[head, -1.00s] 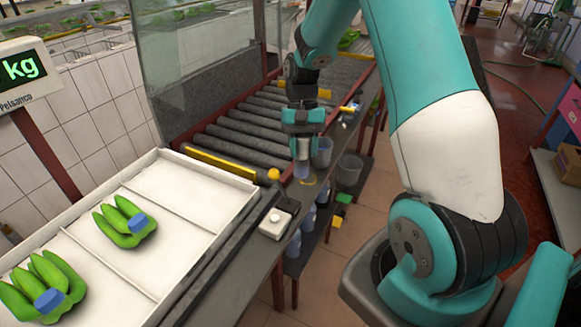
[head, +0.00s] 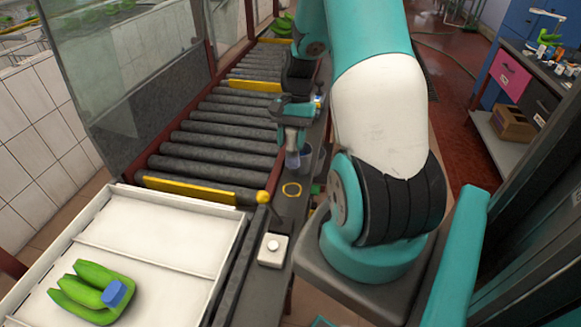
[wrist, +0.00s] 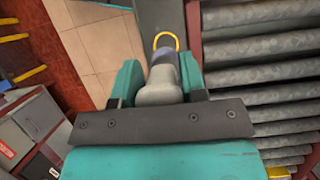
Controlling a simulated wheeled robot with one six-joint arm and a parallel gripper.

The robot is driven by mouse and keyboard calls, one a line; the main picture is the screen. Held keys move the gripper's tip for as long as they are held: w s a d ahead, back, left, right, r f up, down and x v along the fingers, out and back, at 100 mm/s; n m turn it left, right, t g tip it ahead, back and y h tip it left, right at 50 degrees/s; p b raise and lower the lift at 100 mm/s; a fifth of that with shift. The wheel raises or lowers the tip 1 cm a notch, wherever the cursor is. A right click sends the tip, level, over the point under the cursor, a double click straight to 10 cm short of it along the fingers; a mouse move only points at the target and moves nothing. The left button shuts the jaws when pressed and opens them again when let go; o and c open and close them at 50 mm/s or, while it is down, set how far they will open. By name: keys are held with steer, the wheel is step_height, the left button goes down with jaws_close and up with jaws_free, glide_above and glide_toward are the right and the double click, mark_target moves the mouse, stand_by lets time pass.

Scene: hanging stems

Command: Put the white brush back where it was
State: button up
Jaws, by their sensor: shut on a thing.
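The white brush (head: 292,160) hangs from my gripper (head: 291,137), its pale bluish end pointing down. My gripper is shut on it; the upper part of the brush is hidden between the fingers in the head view. In the wrist view my gripper (wrist: 160,85) has a finger on each side of the brush's grey-white body (wrist: 162,68). A yellow ring (head: 292,189) lies on the narrow dark side shelf, just below and nearer than the brush in the head view. It also shows past the brush tip in the wrist view (wrist: 166,36).
The roller conveyor (head: 215,135) runs along the left of the shelf. A grey cup (head: 305,153) stands close by the brush. A yellow-knobbed post (head: 263,197) and a white button box (head: 273,249) are nearer. A white tray (head: 180,262) holds green bananas (head: 88,290).

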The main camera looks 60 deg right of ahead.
mark_target(292, 166)
step_height(292, 166, down, 10)
steer(key=shift+r+p, duration=0.15)
steer(key=shift+p, duration=0.5)
steer(key=shift+f, duration=0.2)
steer(key=o, duration=1.1)
steer(key=shift+c, duration=0.2)
steer(key=shift+r, duration=0.1)
